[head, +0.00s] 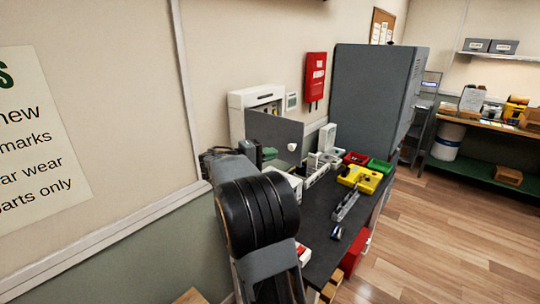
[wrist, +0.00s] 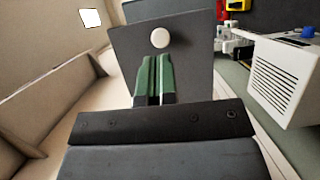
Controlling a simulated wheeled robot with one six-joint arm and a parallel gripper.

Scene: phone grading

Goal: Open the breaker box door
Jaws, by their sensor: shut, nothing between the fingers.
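The breaker box (head: 236,112) is a white case on the wall in the head view. Its grey door (head: 268,130) stands swung out from the case, and part of the inside shows above it. A round white knob (head: 292,146) sits on the door's face. In the wrist view the door (wrist: 190,62) fills the middle, with the knob (wrist: 160,38) near its upper part. My gripper (wrist: 154,60) has green fingertips, pressed together and empty, just below the knob in the picture. I cannot tell whether they touch the door. In the head view my arm hides most of the gripper.
A dark bench (head: 325,210) below holds red and green bins, a yellow item (head: 360,179) and small tools. A red wall box (head: 315,78) hangs right of the breaker box. A tall grey cabinet (head: 370,95) stands beyond. Open wooden floor (head: 420,240) lies at right.

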